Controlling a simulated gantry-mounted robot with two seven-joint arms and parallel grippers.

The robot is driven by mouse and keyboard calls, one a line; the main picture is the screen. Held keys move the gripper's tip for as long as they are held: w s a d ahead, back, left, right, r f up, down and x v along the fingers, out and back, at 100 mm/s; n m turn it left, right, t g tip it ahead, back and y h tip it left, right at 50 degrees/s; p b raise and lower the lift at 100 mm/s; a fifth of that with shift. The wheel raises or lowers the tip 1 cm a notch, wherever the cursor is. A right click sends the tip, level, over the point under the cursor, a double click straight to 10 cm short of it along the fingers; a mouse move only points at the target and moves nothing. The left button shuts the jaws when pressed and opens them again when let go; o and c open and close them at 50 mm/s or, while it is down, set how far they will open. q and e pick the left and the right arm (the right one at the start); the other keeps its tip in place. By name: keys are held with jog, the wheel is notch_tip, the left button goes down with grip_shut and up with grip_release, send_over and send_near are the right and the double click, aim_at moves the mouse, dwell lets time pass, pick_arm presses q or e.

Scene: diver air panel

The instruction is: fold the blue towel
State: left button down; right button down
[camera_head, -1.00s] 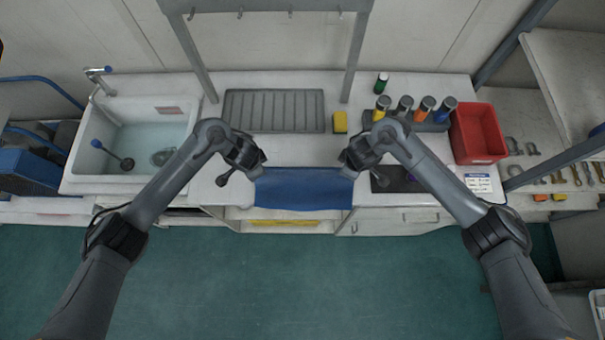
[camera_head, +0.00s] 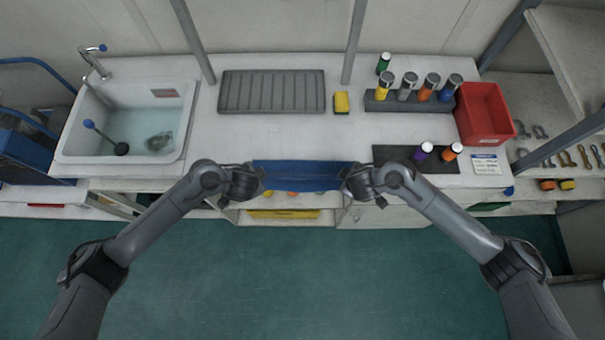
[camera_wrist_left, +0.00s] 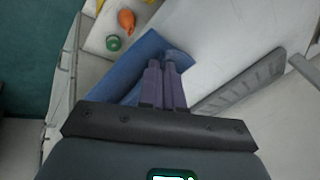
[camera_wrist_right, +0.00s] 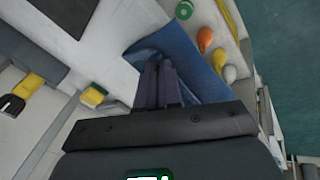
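The blue towel (camera_head: 297,177) is stretched between my two grippers at the front edge of the counter, its front part hanging past the edge. My left gripper (camera_head: 258,177) is at the towel's left end and my right gripper (camera_head: 346,177) at its right end. In the left wrist view the closed fingers (camera_wrist_left: 165,68) pinch the towel (camera_wrist_left: 125,75). In the right wrist view the closed fingers (camera_wrist_right: 160,68) also pinch the towel (camera_wrist_right: 180,45), which bends around them. The exact grip points are partly hidden by the fingers.
A grey ribbed tray (camera_head: 272,92) and a yellow sponge (camera_head: 342,103) lie behind the towel. The sink (camera_head: 75,140) is at left; a dark mat (camera_head: 390,153) with two bottles and a red bin (camera_head: 483,115) are at right. Below the towel is an open shelf with small items.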

pick_arm(q)
jog(key=shift+a+f+t+b, duration=0.1)
jog(key=shift+f+t+b, duration=0.25)
jog(key=shift+f, duration=0.25)
pick_arm(e)
jog(key=shift+s+d+f+t, duration=0.1)
jog(key=shift+f+t, duration=0.2)
jog(key=shift+f, duration=0.3)
pick_arm(q)
jog(key=c, duration=1)
grip_release()
pick_arm(e)
jog(key=c, duration=1)
grip_release()
